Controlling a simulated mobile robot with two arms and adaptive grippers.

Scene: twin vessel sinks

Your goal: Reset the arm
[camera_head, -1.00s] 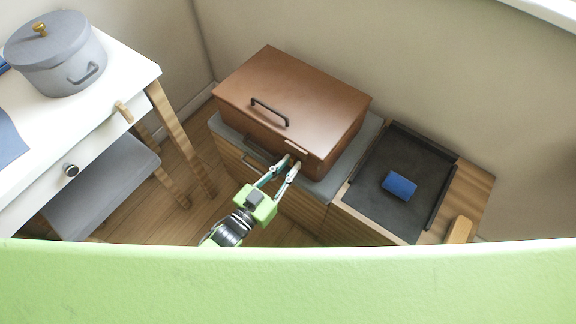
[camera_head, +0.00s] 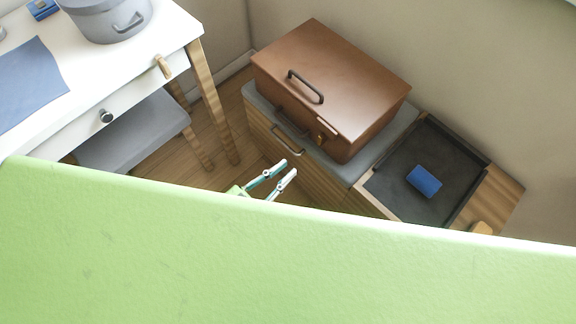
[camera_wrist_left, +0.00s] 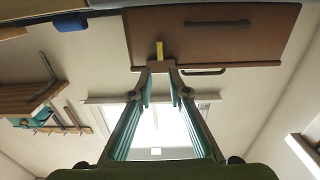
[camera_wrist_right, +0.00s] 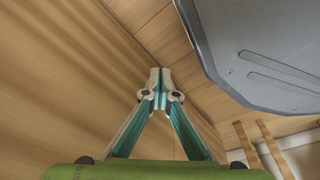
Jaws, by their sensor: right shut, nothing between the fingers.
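My left gripper (camera_head: 288,168) is in front of the wooden cabinet and below the brown box (camera_head: 330,75), apart from both. Its fingers are parted with nothing between them, as the left wrist view (camera_wrist_left: 160,68) also shows. The box lid is down, with a black handle (camera_head: 306,87) on top and a small yellowish catch (camera_head: 320,139) on the front. In the left wrist view the catch (camera_wrist_left: 159,50) appears beyond the fingertips. My right gripper (camera_wrist_right: 160,75) is shut and empty beside wooden panels; it is hidden in the head view.
A black tray (camera_head: 405,185) with a blue block (camera_head: 424,182) lies right of the box. A white table (camera_head: 95,60) with a grey pot (camera_head: 105,18) stands at left, above a grey stool (camera_head: 135,130). Some wooden floor (camera_head: 235,120) is clear between table and cabinet.

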